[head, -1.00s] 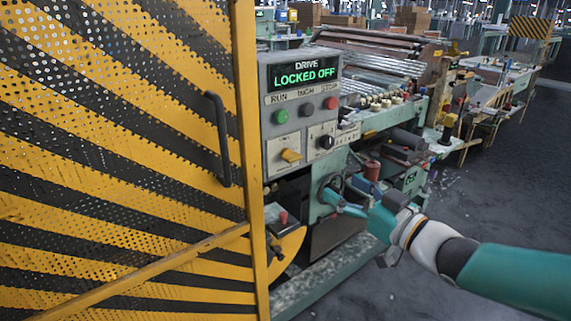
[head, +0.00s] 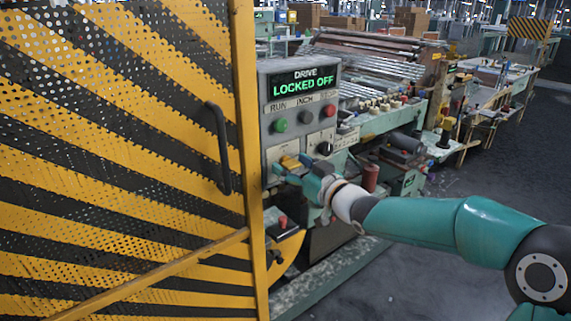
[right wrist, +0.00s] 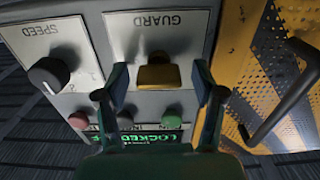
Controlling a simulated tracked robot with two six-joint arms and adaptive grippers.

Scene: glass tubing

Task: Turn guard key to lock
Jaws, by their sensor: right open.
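The yellow guard key (right wrist: 158,72) sits on the light plate marked GUARD (right wrist: 158,32) on the grey control box (head: 262,115). In the right wrist view, where the panel appears upside down, its broad face lies crosswise. My right gripper (right wrist: 161,84) is open, with one finger on each side of the key and gaps showing. In the head view the right gripper (head: 292,170) is at the guard plate and partly covers it. The drive display (head: 304,82) reads LOCKED OFF in green. My left gripper is not in view.
A yellow-and-black perforated guard door (head: 120,150) with a dark handle (head: 218,148) stands just left of the box. Green, black and red buttons sit above the key. The speed knob (right wrist: 48,75) is beside it. Rollers (head: 365,70) lie behind; open floor is at right.

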